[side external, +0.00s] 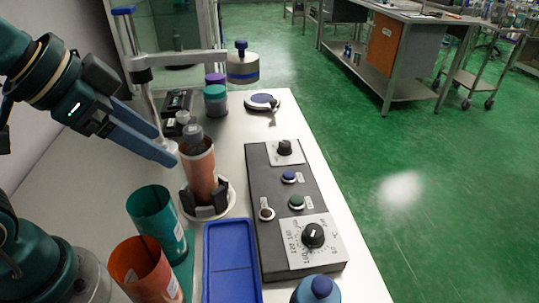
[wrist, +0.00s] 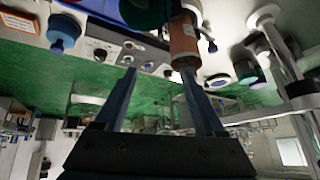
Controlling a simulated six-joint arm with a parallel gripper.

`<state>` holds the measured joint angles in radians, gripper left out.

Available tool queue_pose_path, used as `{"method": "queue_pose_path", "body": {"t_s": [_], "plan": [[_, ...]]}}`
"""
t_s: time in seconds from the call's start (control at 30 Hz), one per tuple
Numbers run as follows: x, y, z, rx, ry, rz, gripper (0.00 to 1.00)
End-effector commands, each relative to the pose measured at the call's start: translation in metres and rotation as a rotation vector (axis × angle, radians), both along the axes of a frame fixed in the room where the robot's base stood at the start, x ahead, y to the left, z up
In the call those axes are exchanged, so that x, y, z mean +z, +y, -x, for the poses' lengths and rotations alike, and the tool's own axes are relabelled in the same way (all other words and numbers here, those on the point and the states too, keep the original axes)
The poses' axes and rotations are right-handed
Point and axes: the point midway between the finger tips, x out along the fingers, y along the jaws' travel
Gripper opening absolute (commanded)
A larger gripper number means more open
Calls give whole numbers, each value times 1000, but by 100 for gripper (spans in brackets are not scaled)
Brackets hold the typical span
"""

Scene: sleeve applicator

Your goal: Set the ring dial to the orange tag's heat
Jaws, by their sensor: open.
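The ring dial (side external: 313,235) is a black knob with a white pointer mark, on a pale plate with a printed ring of numbers at the near end of the dark control box (side external: 271,190). The numbers are too small to read surely. An orange sleeve (side external: 200,175) stands upright in a round holder, with a grey cylinder in its top; it also shows in the wrist view (wrist: 183,42). Another orange sleeve (side external: 140,272) stands at the near left with a pale tag (side external: 172,287), unreadable here. My gripper (side external: 166,146) is open and empty, left of the held sleeve and away from the dial.
A second black knob (side external: 285,147), a blue button (side external: 289,177) and a green button (side external: 296,202) sit on the box. A teal sleeve (side external: 156,220), blue tray (side external: 231,262) and blue-capped bottle (side external: 320,289) stand nearby. A post with a crossarm and hanging weight (side external: 242,68) rises behind.

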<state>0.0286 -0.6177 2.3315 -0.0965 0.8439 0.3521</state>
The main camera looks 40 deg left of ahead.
Motion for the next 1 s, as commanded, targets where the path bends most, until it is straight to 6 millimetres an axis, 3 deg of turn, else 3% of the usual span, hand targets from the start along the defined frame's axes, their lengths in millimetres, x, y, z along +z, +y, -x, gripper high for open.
{"method": "queue_pose_path", "body": {"t_s": [0.33, 0.6, 1.0], "plan": [[-40, 21, 43, 292, 109, 69, 72], [-35, 20, 42, 446, 114, 171, 72], [-34, 20, 41, 463, 115, 183, 72]]}}
